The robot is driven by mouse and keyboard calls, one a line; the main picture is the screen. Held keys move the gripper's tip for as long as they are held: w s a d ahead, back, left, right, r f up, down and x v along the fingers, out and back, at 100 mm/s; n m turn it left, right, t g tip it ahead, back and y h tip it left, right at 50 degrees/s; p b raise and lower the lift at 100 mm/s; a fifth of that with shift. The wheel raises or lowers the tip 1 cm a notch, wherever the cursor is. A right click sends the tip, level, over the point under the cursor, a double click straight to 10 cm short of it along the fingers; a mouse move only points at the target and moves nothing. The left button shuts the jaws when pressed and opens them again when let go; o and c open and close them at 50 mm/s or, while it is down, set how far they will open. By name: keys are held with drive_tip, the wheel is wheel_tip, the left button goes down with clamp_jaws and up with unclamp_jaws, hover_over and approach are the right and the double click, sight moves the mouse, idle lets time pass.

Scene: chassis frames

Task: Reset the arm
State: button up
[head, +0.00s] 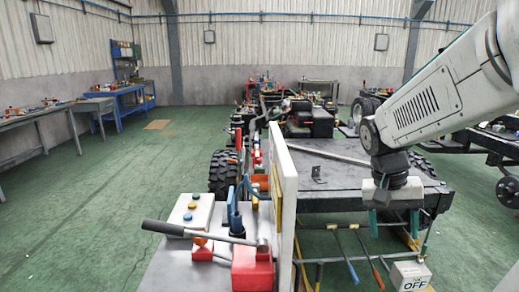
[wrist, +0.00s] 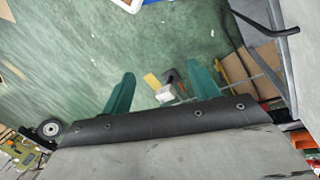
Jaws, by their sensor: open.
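My gripper (head: 394,224) hangs from my arm at the right of the head view, fingers pointing down. Its two teal fingers are apart with nothing between them. It is in front of the black chassis table's dark top, seemingly near its front edge; the exact gap cannot be told. In the wrist view my gripper (wrist: 160,85) shows both teal fingers spread, with green floor and a small white block (wrist: 165,94) beyond them.
A workbench with a red-based lever (head: 252,268) and a button box (head: 190,211) stands front left, beside a white upright panel (head: 288,190). A white "OFF" box (head: 410,275) stands low right. The green floor (head: 110,190) at left is open.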

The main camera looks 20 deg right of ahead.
drive_tip(key=s+a+r+n+t+y, duration=0.1)
drive_tip(key=s+a+n, duration=0.2)
drive_tip(key=a, duration=0.6)
drive_tip(key=s+a+r+n+t+y, duration=0.1)
drive_tip(key=s+a+r+n+t, duration=0.1)
drive_tip(key=a+n, duration=0.4)
drive_tip(key=s+a, duration=0.1)
drive_tip(key=a, duration=0.2)
drive_tip(key=shift+t, duration=0.3)
drive_tip(key=shift+d+r, duration=0.1)
idle(4.9)
